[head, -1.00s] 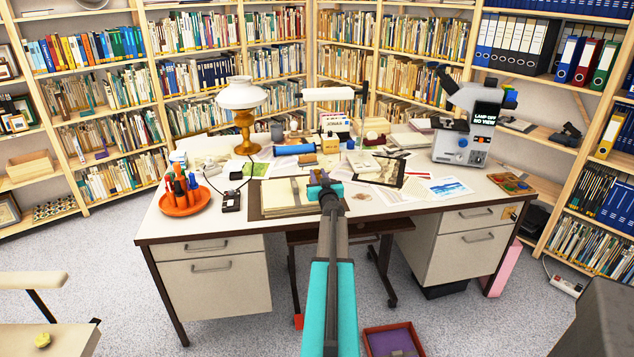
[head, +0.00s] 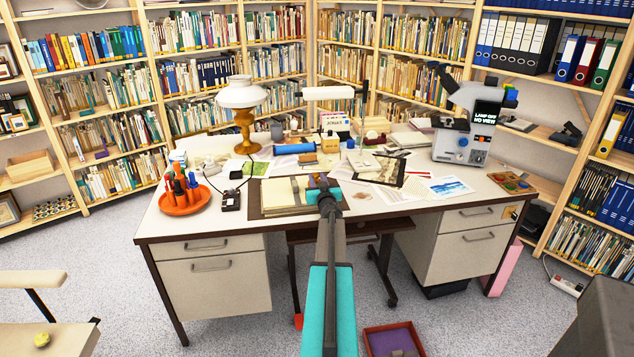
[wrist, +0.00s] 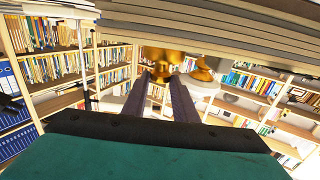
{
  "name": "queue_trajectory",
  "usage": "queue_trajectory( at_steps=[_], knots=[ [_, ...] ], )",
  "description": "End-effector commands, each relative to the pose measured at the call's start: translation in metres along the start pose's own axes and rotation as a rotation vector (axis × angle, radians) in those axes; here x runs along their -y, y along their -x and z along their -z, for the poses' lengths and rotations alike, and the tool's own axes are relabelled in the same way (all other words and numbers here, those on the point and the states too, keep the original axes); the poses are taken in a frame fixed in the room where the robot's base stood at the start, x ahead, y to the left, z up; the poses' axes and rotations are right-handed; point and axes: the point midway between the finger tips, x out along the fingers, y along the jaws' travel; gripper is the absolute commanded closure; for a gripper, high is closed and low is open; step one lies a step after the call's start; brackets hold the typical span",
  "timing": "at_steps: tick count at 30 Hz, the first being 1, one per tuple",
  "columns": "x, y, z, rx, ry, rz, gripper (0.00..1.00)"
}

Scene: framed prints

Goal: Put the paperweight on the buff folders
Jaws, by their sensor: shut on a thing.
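The buff folders (head: 280,203) lie in a stack on a dark board at the desk's front middle. In the wrist view, which is upside down, the layered edges of a stack (wrist: 225,32) fill the top, very close to my gripper. My gripper (wrist: 160,82) is shut on the brass-coloured paperweight (wrist: 160,55), which shows between and beyond the fingertips. In the head view my gripper (head: 318,184) is over the right part of the folders, and my own wrist hides most of the paperweight. I cannot tell whether the paperweight touches the folders.
An oil lamp (head: 244,130) stands behind the folders to the left. An orange tray of tools (head: 183,195) and a small dark device (head: 230,200) are on the left. Papers (head: 380,172) cover the middle and right; a microscope (head: 465,125) stands at the right.

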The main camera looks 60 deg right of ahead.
Motion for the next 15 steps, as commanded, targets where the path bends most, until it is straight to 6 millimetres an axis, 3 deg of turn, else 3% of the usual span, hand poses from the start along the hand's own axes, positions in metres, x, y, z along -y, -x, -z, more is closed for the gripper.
queue_trajectory(
  at_steps=[15],
  knots=[
    [-0.0004, 0.0, -0.0062, -0.003, 0.0, 0.0, 1.0]
  ],
)
